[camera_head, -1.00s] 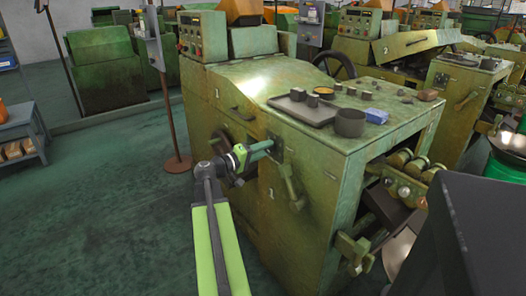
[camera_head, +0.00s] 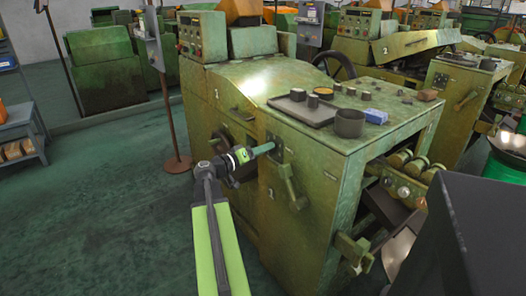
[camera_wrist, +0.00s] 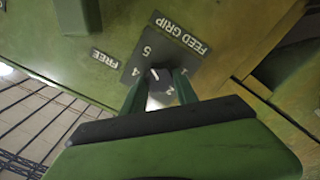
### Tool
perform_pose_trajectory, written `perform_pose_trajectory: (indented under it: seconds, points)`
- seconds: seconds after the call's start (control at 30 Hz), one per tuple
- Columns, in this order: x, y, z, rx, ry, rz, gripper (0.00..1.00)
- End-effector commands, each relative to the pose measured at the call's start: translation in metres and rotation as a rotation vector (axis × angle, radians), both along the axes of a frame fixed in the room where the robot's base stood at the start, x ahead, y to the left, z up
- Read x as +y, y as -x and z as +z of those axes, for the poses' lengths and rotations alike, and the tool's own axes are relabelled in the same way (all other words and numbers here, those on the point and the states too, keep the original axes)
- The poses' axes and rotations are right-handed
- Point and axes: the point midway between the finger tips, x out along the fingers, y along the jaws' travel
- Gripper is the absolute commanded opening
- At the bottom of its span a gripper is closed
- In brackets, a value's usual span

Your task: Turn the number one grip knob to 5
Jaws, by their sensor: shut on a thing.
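The number one machine (camera_head: 310,165) is a worn green cabinet with a "1" on its side. Its feed grip plate (camera_wrist: 160,45) is dark with white lettering, upside down in the wrist view, with a 4 and a 5 at the left and other marks near my fingers. The grip knob (camera_wrist: 156,76) sits between my fingertips, its lower part partly hidden; its white pointer mark leans up toward the 5, though the exact alignment is hard to tell. My gripper (camera_wrist: 158,88) is shut on the knob. In the head view my gripper (camera_head: 266,149) reaches the machine's left face.
A lever handle (camera_head: 290,185) hangs just right of the plate, and a handwheel (camera_head: 238,160) is behind my wrist. A tray (camera_head: 303,110), a dark cup (camera_head: 349,122) and a blue box (camera_head: 376,116) stand on top. The floor at left is open.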

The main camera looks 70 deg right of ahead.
Motion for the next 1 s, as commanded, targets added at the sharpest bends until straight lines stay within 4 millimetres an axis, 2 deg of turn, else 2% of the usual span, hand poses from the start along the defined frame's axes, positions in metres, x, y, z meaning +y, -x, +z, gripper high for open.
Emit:
perform_pose_trajectory:
  seconds: [0.27, 0.3, 0.43, 0.77, 0.87, 1.0]
  points:
    - [-0.001, -0.003, 0.001, 0.001, 0.001, 0.008, 0.00]
    - [-0.001, -0.003, 0.000, 0.001, 0.001, 0.008, 0.39]
    - [-0.001, -0.002, 0.000, 0.000, 0.001, 0.006, 0.56]
    - [0.002, -0.002, 0.000, 0.000, -0.001, 0.004, 0.57]
    - [0.011, -0.009, 0.000, 0.000, -0.001, 0.006, 0.57]
    - [0.040, -0.027, 0.000, 0.000, -0.001, 0.006, 0.57]
